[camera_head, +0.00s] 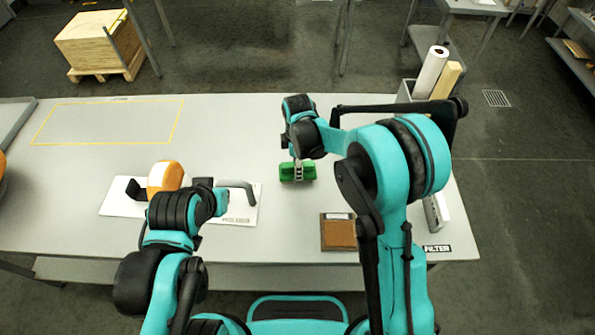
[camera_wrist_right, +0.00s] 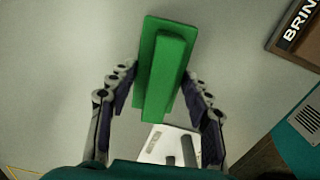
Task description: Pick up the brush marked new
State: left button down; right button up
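A green brush (camera_head: 308,172) lies on the grey table near its middle. In the right wrist view the same brush (camera_wrist_right: 165,65) shows a wide base with a narrower raised bar along it. No "new" marking is readable on it. My right gripper (camera_head: 298,172) is over the brush.
An orange and white block (camera_head: 163,176) and a grey handle (camera_head: 240,188) are on the white board. A brown tray (camera_head: 338,234) lies right of it, with "BRIN" readable in the wrist view (camera_wrist_right: 299,20). A bin with rolls (camera_head: 431,72) stands at back right. A yellow outlined area (camera_head: 108,122) is bare.

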jog(key=shift+r, duration=0.5)
jog(key=r, duration=0.1)
jog(key=r+p, duration=0.1)
jog(key=s+r, duration=0.1)
jog(key=r, duration=0.1)
jog(key=shift+d, duration=0.25)
jog(key=s+d+r+p, duration=0.2)
jog(key=s+d+r, duration=0.3)
jog(key=s, duration=0.4)
jog(key=shift+s+r, duration=0.15)
jog(key=shift+r, duration=0.35)
jog(key=o, duration=0.3)
